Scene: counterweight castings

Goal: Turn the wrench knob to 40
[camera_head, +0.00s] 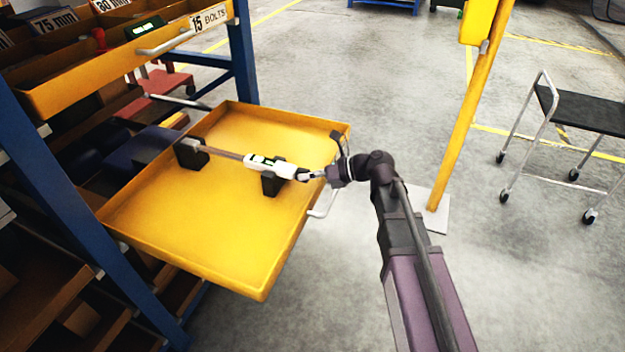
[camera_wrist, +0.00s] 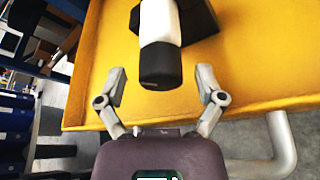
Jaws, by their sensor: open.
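In the wrist view the black knob (camera_wrist: 160,66) sits ahead, between the fingertips of my open gripper (camera_wrist: 160,80), with a gap on both sides. The white body (camera_wrist: 160,22) continues away from me above the drawer (camera_wrist: 105,45). No scale value is readable, so the knob's setting cannot be told.
The drawer's front handle (camera_head: 325,204) lies just below my gripper. A blue shelving rack (camera_head: 75,200) with a yellow bolts tray (camera_head: 125,68) above stands at left. A yellow post (camera_head: 465,110) and a cart (camera_head: 590,112) are at right. The floor between is clear.

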